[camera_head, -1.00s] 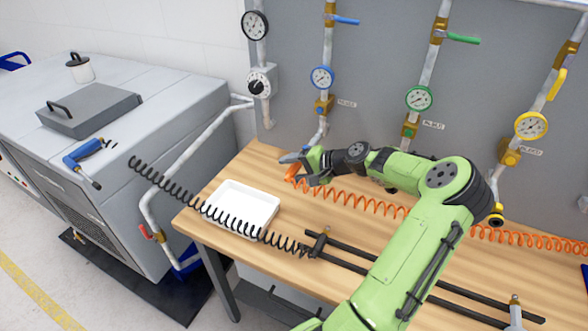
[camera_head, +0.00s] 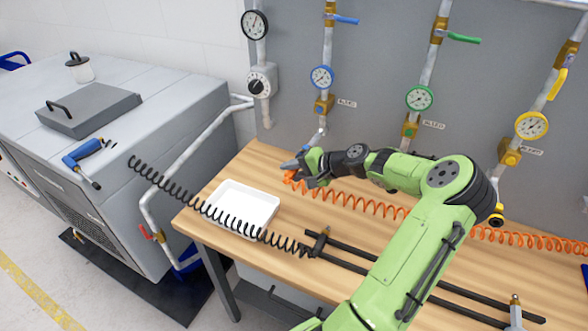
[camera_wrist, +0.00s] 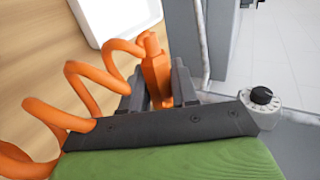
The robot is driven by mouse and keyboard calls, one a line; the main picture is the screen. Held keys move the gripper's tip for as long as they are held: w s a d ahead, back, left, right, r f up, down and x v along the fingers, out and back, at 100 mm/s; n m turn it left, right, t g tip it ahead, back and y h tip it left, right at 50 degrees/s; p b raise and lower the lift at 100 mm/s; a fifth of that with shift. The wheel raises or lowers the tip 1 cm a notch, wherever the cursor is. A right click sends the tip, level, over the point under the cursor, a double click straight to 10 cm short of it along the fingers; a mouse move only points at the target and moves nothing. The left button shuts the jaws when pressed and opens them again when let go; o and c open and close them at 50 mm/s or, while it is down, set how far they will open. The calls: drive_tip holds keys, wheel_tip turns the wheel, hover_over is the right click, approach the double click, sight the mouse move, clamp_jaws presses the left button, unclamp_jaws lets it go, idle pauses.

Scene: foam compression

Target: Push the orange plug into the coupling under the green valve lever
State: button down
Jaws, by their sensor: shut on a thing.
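My gripper (camera_head: 291,166) is over the back left part of the wooden table. In the wrist view my gripper (camera_wrist: 160,92) is shut on the orange plug (camera_wrist: 155,62), which stands up between the two dark fingers. In the head view only a small orange bit of the plug (camera_head: 290,176) shows under the fingers. The orange coiled hose (camera_head: 350,199) runs from the plug to the right along the table. The green valve lever (camera_head: 463,38) is on a pipe on the grey panel, up and right of my gripper. Below it are a green gauge (camera_head: 419,97) and a brass coupling (camera_head: 411,131) with a green mark.
A white tray (camera_head: 262,226) stands on the table (camera_head: 262,163) left of my gripper. A black coiled hose (camera_head: 180,191) crosses in front of it. Black rails (camera_head: 345,262) lie along the front. Blue (camera_head: 325,105) and yellow-marked (camera_head: 510,156) couplings flank the green one.

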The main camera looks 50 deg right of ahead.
drive_tip(key=a, duration=0.2)
drive_tip(key=s+a, duration=0.1)
drive_tip(key=a, duration=0.1)
drive_tip(key=shift+s, duration=0.1)
idle(0.3)
